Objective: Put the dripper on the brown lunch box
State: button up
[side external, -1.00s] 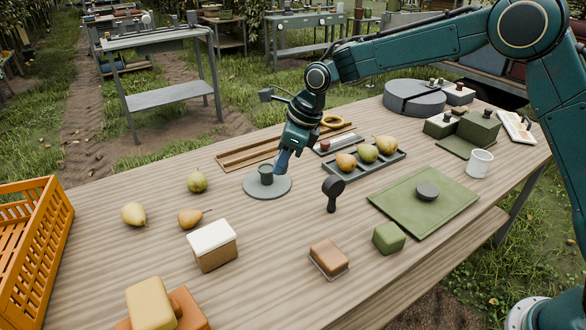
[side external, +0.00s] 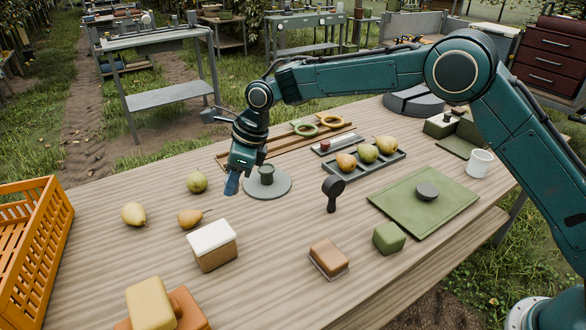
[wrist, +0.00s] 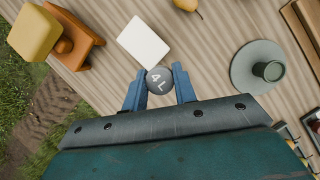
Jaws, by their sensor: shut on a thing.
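My gripper (side external: 231,190) hangs above the table, left of the grey round plate. In the wrist view its blue fingers (wrist: 159,86) are shut on the dripper (wrist: 159,79), a small round dark grey piece marked "4 L". The side view does not show the dripper clearly. A brown box with a white lid (side external: 212,246), probably the brown lunch box, stands in front of my gripper and apart from it. Its white top (wrist: 143,42) lies just beyond the fingers in the wrist view. A smaller brown box (side external: 328,257) with a pale rim stands farther right.
The grey plate (side external: 281,188) bears a green cup (side external: 266,174). Pears (side external: 197,181) lie at left. A black upright piece (side external: 332,190) and a green block (side external: 388,237) stand to the right. An orange crate (side external: 40,240) stands at the left edge.

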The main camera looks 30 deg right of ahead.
aim_at(217, 229)
jog(key=shift+n, duration=0.3)
jog(key=shift+s+a+x, duration=0.1)
jog(key=shift+s+x, duration=0.25)
jog(key=shift+x, duration=1.25)
jog(key=shift+s+a+x, duration=0.1)
jog(key=shift+s+x, duration=0.2)
jog(key=shift+x, duration=1.3)
jog(key=shift+s+a+x, duration=0.1)
jog(key=shift+s+x, duration=0.25)
jog(key=shift+x, duration=1.25)
jog(key=shift+f, duration=0.2)
jog(key=o, duration=0.9)
jog(key=shift+o, duration=0.2)
jog(key=shift+r, duration=0.1)
jog(key=v, duration=1.2)
jog(key=shift+w, duration=0.15)
jog(key=shift+r, duration=0.1)
